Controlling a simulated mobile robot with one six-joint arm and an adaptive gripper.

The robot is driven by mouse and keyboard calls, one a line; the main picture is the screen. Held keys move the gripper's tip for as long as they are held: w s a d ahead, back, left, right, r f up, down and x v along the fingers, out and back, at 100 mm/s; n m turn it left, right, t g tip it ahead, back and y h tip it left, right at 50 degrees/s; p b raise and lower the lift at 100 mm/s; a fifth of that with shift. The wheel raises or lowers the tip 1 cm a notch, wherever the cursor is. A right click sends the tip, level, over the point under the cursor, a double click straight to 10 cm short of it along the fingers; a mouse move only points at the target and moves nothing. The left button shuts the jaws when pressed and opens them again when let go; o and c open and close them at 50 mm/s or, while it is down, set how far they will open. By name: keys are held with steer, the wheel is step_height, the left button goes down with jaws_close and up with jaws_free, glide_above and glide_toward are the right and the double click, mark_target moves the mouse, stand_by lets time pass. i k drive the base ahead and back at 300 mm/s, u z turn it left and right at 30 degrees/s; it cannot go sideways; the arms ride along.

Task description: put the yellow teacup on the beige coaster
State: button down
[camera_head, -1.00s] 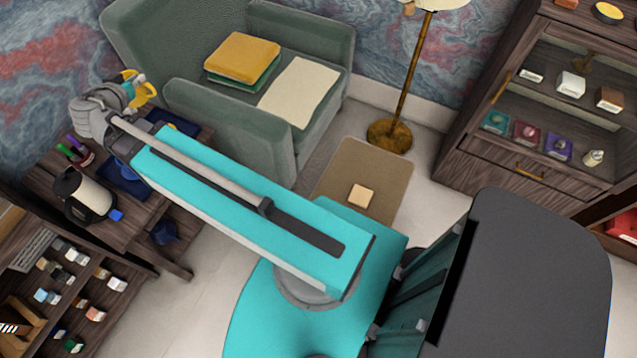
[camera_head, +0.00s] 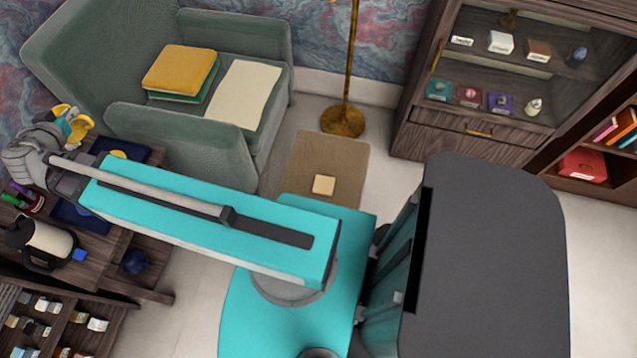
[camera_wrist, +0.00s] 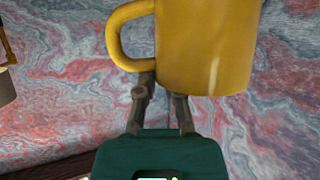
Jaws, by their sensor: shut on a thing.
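The yellow teacup (camera_wrist: 205,45) fills the top of the wrist view, its handle to the left. My gripper (camera_wrist: 160,90) is shut on it near the handle and holds it up in the air. In the head view, the teacup (camera_head: 78,128) shows small at the far left, partly hidden by my gripper (camera_head: 70,120), above the dark desk. A small beige square (camera_head: 324,185) lies on a brown mat in the middle of the head view. It may be the beige coaster; I cannot tell for sure. My gripper is far to its left.
A green armchair (camera_head: 180,135) stands between the desk (camera_head: 105,245) and the brown mat (camera_head: 300,160). A kettle (camera_head: 45,238) and blue trays (camera_head: 75,215) are on the desk. A brass lamp (camera_head: 345,120) and a cabinet (camera_head: 455,145) stand beyond the mat.

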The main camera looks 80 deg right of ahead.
mark_target(328, 186)
steer(key=u, duration=0.25)
steer(key=k, duration=0.45)
steer(key=u, duration=0.5)
steer(key=k, duration=1.55)
steer(key=z, duration=0.5)
steer(key=k, duration=0.5)
steer(key=z, duration=0.25)
